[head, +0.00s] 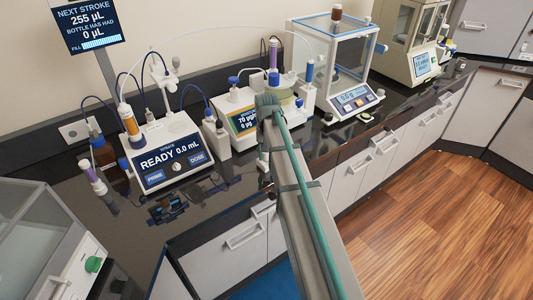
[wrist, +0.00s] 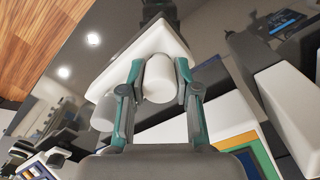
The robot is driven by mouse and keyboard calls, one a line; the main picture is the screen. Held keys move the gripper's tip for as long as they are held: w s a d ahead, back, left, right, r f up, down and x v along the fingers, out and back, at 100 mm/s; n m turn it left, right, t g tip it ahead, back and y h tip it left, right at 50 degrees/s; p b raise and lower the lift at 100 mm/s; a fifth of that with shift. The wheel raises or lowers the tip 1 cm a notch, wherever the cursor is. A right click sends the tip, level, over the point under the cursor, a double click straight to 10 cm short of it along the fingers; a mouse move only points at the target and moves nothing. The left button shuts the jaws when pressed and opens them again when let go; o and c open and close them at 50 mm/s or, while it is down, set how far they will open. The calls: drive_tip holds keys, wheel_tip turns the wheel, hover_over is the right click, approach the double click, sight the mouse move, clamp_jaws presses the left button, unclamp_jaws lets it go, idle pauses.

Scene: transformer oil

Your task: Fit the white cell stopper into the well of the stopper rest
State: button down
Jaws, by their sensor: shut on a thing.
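In the wrist view my gripper (wrist: 160,72) is shut on the white cell stopper (wrist: 159,80), a plain white cylinder held between the two teal fingers. A white block with a slanted edge (wrist: 130,62) lies just beyond the fingers. I cannot tell whether it is the stopper rest, and no well shows in it. A second pale cylinder shape (wrist: 103,113) shows to the left; it may be a reflection. I cannot tell whether the stopper touches anything. In the head view my arm hides the gripper and the stopper.
In the head view a white instrument with a coloured screen (head: 243,120) stands close left of my arm. The titrator showing READY (head: 172,158) is further left. A balance (head: 352,97) stands right. Glossy black bench (head: 330,143) is partly free right of my arm.

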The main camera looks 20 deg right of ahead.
drive_tip(key=shift+f, duration=0.15)
drive_tip(key=c, duration=0.8)
unclamp_jaws()
drive_tip(key=shift+o, duration=0.2)
wheel_tip(320, 180, up, 12)
